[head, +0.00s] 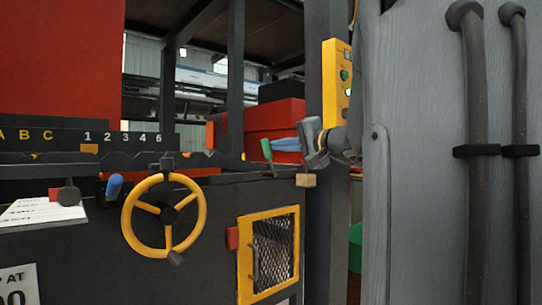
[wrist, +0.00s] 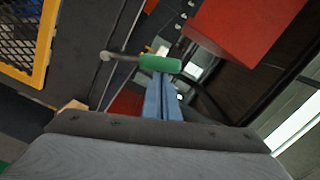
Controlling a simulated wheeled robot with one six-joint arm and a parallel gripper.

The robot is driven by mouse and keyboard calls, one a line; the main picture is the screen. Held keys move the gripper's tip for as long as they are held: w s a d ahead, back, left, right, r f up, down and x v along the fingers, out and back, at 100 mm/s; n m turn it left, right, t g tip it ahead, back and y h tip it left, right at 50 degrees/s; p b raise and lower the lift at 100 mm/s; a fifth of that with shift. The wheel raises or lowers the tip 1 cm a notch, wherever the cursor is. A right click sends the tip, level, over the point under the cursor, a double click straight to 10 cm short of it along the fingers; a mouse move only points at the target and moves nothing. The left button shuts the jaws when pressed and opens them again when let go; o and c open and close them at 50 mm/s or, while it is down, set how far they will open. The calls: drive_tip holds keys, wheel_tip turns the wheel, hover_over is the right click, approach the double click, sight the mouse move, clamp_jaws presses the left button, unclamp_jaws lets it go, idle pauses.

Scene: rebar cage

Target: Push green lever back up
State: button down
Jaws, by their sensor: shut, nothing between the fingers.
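The green lever (head: 266,150) stands at the right end of the dark machine panel, its green grip leaning a little to the left at the top. In the wrist view the green grip (wrist: 160,64) lies across the picture, with a thin grey rod beside it. My gripper (head: 275,145) has its blue fingers shut and empty, just to the right of the green grip. In the wrist view the closed fingertips (wrist: 161,76) reach the grip's edge; I cannot tell whether they touch it.
A yellow handwheel (head: 128,222) and a blue-tipped lever (head: 114,186) are to the left. A yellow-framed mesh door (head: 241,262) is below. Red boxes (head: 275,117) stand behind the lever. A yellow control box (head: 330,85) is on the post at the right.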

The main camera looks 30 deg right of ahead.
drive_tip(key=shift+s+a, duration=0.1)
idle(0.6)
drive_tip(key=s+d+r+p, duration=0.1)
drive_tip(key=s+d, duration=0.4)
drive_tip(key=s, duration=0.5)
drive_tip(key=shift+d+r+p, duration=0.25)
drive_tip(key=shift+d+p, duration=0.05)
drive_tip(key=shift+p, duration=0.3)
drive_tip(key=shift+a, duration=0.1)
